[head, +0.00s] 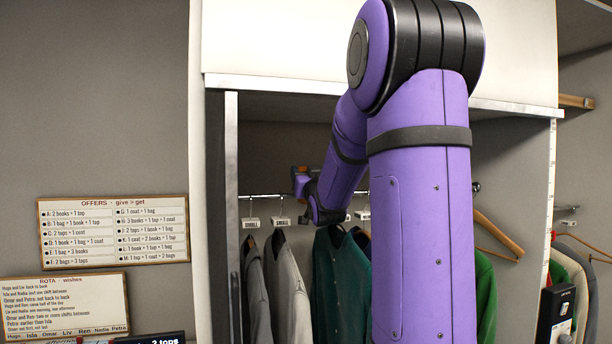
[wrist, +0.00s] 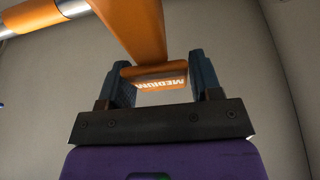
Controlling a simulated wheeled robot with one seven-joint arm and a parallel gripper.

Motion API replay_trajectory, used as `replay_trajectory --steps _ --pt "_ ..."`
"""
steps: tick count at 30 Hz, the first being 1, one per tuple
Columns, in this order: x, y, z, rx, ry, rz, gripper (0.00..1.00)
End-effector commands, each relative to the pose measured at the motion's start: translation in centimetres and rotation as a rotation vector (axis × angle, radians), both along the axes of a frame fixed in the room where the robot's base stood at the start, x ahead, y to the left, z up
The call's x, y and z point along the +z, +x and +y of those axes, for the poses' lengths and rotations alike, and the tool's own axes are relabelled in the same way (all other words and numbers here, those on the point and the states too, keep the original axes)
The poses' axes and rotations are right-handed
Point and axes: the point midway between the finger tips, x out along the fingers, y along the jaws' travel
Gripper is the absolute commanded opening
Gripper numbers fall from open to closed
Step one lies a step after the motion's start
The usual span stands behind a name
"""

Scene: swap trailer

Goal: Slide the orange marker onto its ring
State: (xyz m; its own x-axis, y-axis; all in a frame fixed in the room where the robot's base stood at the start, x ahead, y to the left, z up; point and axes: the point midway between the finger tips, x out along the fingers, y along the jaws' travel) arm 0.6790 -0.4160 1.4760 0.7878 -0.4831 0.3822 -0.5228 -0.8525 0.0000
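The orange marker (wrist: 156,76) bears the word MEDIUM, seen upside down in the wrist view. It lies between the two blue-grey fingers of my gripper (wrist: 163,80), which appear to touch both its sides. Its orange upper part (wrist: 135,28) runs up and out of the picture. An orange band (wrist: 75,8) sits around the rail (wrist: 38,18) at the upper left, to the left of the marker. In the head view my gripper (head: 306,174) is small, near the rail (head: 262,196), with a bit of orange showing. My arm hides much of that area.
Tags (head: 251,222) hang along the rail left of my gripper. Below hang a grey jacket (head: 284,285), a dark green cardigan (head: 340,280) and a green garment (head: 486,300). An empty wooden hanger (head: 497,237) is at right. The shelf edge (head: 275,85) runs above.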

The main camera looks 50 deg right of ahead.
Motion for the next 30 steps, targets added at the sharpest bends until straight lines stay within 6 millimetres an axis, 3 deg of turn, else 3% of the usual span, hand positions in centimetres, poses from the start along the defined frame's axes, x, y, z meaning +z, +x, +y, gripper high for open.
replay_trajectory --steps 1,6,10,19,29,30 --pt "0.0 0.0 0.0 0.000 0.000 0.000 0.47" --pt "0.0 0.0 0.0 0.000 0.000 0.000 0.08" --pt "0.0 -0.4 -0.7 -0.003 0.000 -0.001 0.08" --pt "0.0 -3.1 -5.0 -0.004 -0.001 0.000 0.08" --pt "0.0 -3.3 -5.3 0.000 0.000 0.000 0.08" --pt "0.0 -3.3 -5.3 0.000 0.000 0.000 0.60"
